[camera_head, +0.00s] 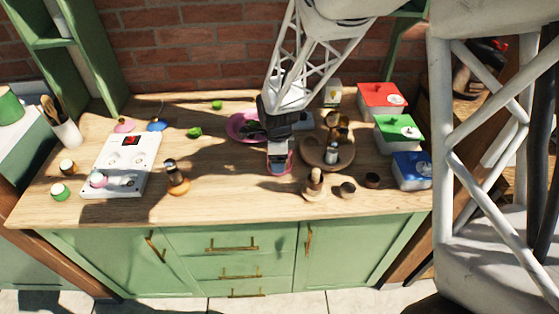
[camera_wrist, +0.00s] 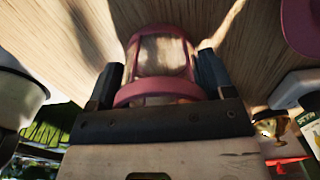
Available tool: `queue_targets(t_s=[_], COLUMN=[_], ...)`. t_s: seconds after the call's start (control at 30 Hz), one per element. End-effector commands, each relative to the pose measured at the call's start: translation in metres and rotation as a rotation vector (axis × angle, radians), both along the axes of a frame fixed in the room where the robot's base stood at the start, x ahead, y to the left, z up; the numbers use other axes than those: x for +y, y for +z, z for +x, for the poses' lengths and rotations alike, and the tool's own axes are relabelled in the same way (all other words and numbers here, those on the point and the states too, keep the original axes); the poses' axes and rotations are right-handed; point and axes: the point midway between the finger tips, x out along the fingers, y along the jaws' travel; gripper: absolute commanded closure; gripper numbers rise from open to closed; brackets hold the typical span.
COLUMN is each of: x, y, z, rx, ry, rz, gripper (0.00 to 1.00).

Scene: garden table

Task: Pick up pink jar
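The pink jar (camera_wrist: 160,55) has a pink rim and see-through sides. In the wrist view it sits between the two dark fingers of my gripper (camera_wrist: 160,75), which press close on both sides with no clear gap. In the head view the pink jar (camera_head: 279,169) shows just below my gripper (camera_head: 279,148), over the middle of the wooden worktop. The gripper hides its upper part. I cannot tell whether its base touches the worktop.
A round wooden tray (camera_head: 344,160) with small jars stands close on the right. A pink plate (camera_head: 238,127) lies behind left. Red (camera_head: 380,97), green (camera_head: 398,131) and blue (camera_head: 411,170) boxes line the right side. A white stove panel (camera_head: 128,162) is left. The front middle is clear.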

Motion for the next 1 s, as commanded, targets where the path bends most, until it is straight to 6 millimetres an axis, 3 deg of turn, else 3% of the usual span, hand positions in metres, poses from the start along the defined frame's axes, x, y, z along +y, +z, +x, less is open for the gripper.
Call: queue_targets(t_s=[0.1,0.53,1.0], x=[0.000,0.000,0.000], y=[0.000,0.009,0.072], z=[0.000,0.001,0.001], rx=[0.000,-0.002,-0.004], ry=[0.000,0.000,0.000], rz=[0.000,0.000,0.001], gripper=[0.54,0.54,0.54])
